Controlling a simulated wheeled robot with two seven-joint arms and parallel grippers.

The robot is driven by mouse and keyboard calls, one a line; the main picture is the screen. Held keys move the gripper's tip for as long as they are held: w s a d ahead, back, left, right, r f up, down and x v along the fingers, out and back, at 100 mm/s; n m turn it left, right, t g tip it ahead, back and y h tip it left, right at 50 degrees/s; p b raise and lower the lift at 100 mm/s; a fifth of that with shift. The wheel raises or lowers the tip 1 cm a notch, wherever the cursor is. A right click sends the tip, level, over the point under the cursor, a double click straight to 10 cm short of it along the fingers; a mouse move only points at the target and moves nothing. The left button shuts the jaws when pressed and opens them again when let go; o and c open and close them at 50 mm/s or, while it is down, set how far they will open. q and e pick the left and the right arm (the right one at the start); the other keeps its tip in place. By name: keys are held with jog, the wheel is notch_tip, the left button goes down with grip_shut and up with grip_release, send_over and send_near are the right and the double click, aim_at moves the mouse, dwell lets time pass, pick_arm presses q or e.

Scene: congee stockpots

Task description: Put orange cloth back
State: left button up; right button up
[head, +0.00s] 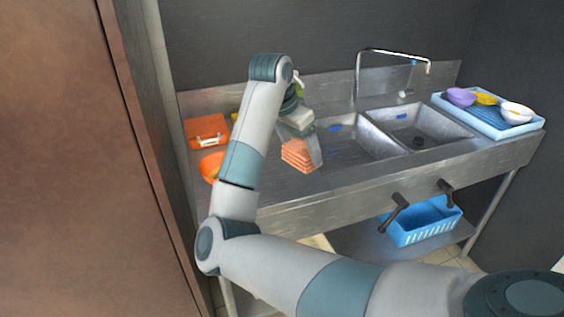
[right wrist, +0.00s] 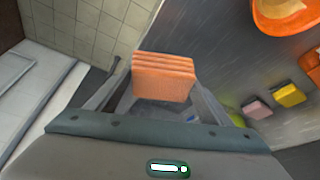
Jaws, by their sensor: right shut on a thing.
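The orange cloth (head: 298,155) is a folded, ridged stack. My right gripper (head: 303,140) is shut on it and holds it over the left part of the steel sink counter, left of the basins. In the right wrist view the cloth (right wrist: 164,77) sits between the two fingers of my right gripper (right wrist: 160,95). I cannot tell whether the cloth touches the counter. My left gripper is not in view.
An orange box (head: 206,130) and an orange bowl (head: 211,165) stand at the counter's left end. Pink and yellow blocks (right wrist: 289,95) show in the right wrist view. A blue tray (head: 487,117) with bowls is at the right end. A brown panel (head: 75,170) rises at left.

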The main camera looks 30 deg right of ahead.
jog(key=w+f, duration=0.1)
jog(key=w, duration=0.1)
jog(key=w+f, duration=0.1)
jog(key=w, duration=0.1)
jog(key=w+f, duration=0.2)
jog(key=w, duration=0.1)
jog(key=shift+a+f+p, duration=0.1)
jog(key=shift+a+p, duration=0.1)
jog(key=shift+p, duration=0.1)
jog(key=shift+w+f, duration=0.2)
jog(key=shift+w, duration=0.1)
jog(key=shift+w+a, duration=0.1)
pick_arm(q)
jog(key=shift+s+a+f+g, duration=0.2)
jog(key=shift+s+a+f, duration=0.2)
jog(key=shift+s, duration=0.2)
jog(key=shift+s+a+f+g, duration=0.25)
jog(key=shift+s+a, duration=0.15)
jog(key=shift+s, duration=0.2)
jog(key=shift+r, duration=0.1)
pick_arm(e)
jog(key=shift+f, duration=0.15)
